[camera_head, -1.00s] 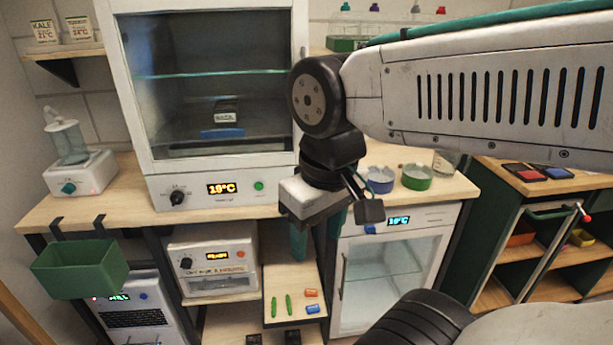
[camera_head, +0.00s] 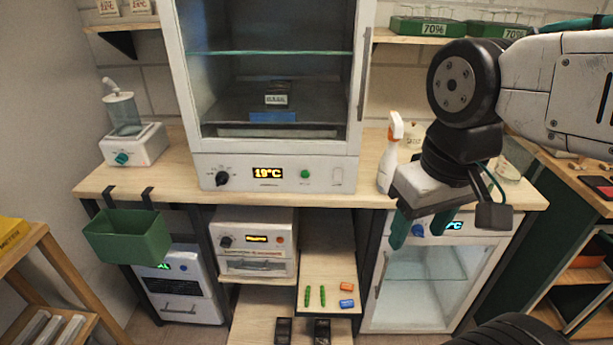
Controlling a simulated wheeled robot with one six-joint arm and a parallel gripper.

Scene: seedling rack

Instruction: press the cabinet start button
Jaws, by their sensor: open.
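The white cabinet (camera_head: 186,100) with a glass front stands on the wooden worktop. Its lower panel has a black knob (camera_head: 221,178), an amber display (camera_head: 268,173) reading 19°C and a round green button (camera_head: 305,174), which is in clear view. My gripper (camera_head: 419,232) is to the right of and lower than the button in the picture, apart from it. Its teal fingers point down, spread and empty, in front of the worktop's front edge and the small fridge.
A white spray bottle (camera_head: 390,155) stands on the worktop right of the cabinet. A green bin (camera_head: 128,236) hangs on the front edge at left. A humidifier-like device (camera_head: 134,146) stands at the left. The space before the button is clear.

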